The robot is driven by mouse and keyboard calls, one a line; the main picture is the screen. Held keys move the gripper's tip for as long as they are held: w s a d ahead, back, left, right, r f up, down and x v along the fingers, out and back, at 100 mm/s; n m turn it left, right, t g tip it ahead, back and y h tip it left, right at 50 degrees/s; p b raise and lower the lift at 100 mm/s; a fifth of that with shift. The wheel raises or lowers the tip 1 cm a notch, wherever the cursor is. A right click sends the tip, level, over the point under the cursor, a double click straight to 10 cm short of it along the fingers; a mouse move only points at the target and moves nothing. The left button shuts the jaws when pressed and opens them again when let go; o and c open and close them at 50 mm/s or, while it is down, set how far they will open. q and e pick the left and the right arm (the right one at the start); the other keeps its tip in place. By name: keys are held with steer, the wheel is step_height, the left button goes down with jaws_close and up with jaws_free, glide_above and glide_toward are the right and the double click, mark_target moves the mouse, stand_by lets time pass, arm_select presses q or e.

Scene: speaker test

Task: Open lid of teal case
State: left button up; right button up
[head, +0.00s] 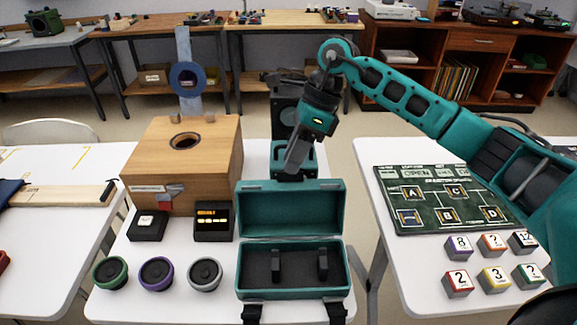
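The teal case (291,289) stands on the middle table near its front edge. Its lid (290,209) is raised and leans back behind the base, so the inside shows. Two dark upright pieces stand in the dark lining. Two black latches (252,313) hang at the front. My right gripper (292,170) is just behind and above the top edge of the lid, fingers pointing down. It holds nothing that I can see; the finger gap is not clear, nor is any contact with the lid. My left gripper is not in view.
A wooden box (184,163) with a round hole stands left of the lid. Two small black devices and three ringed round pieces (157,273) are in front of it. A dark device (285,105) stands behind my gripper. The right table holds a green board (440,222) and several numbered cubes.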

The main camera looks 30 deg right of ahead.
steer(key=v, duration=0.9)
steer(key=shift+r, duration=0.2)
steer(key=shift+d, duration=0.15)
